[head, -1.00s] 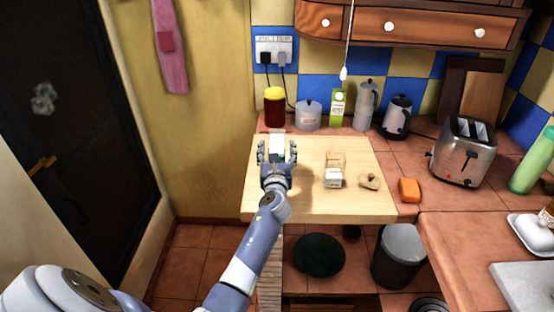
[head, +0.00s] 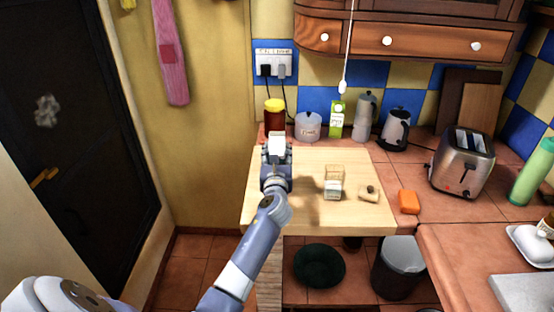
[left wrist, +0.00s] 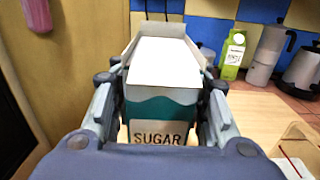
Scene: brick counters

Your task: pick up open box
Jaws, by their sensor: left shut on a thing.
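The open box is a white and teal carton marked SUGAR, seen close in the left wrist view (left wrist: 163,95) with its top flaps standing open. In the head view its white top (head: 277,145) shows above my gripper. My left gripper (head: 276,153) is shut on the box, with one finger on each side of it. In the left wrist view the fingers (left wrist: 163,105) press its two sides. The box is upright at the left part of the wooden board (head: 318,212). Its base is hidden by my gripper. My right gripper is in neither view.
Behind stand a red jar (head: 274,118), a lidded pot (head: 307,126), a green carton (head: 337,120), a moka pot (head: 365,118) and a kettle (head: 396,124). An orange block (head: 408,202) and toaster (head: 461,164) are right.

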